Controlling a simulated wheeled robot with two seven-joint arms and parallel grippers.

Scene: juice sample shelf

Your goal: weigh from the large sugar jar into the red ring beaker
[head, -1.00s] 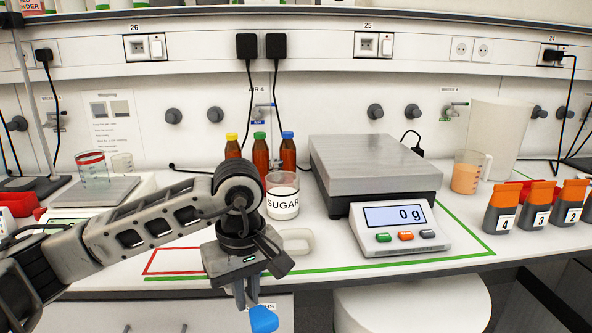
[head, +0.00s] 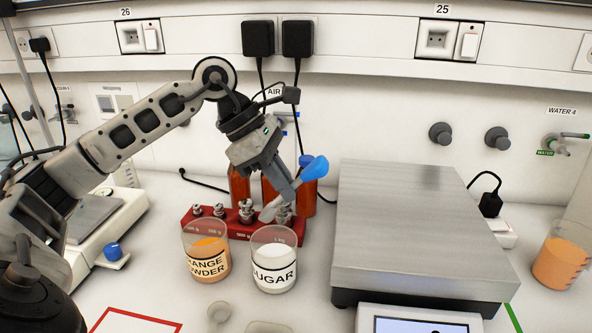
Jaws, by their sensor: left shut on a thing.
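The sugar jar (head: 273,270) is a clear cup of white powder labelled SUGAR on the bench, left of the large balance. My left gripper (head: 285,187) is above and slightly behind it, shut on a blue-handled scoop (head: 315,168). The scoop's blue end points up right; its greyish lower end (head: 268,211) points down left, just above the jar's rim. I cannot tell whether it holds sugar. The red ring beaker does not show now; my left arm covers part of the small balance (head: 97,216) at the left. My right gripper is out of view.
An orange powder jar (head: 206,262) stands close left of the sugar jar. Behind them are a red weight rack (head: 189,222) and brown bottles (head: 239,186). The large balance (head: 420,235) fills the right. An orange-filled beaker (head: 560,262) stands far right.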

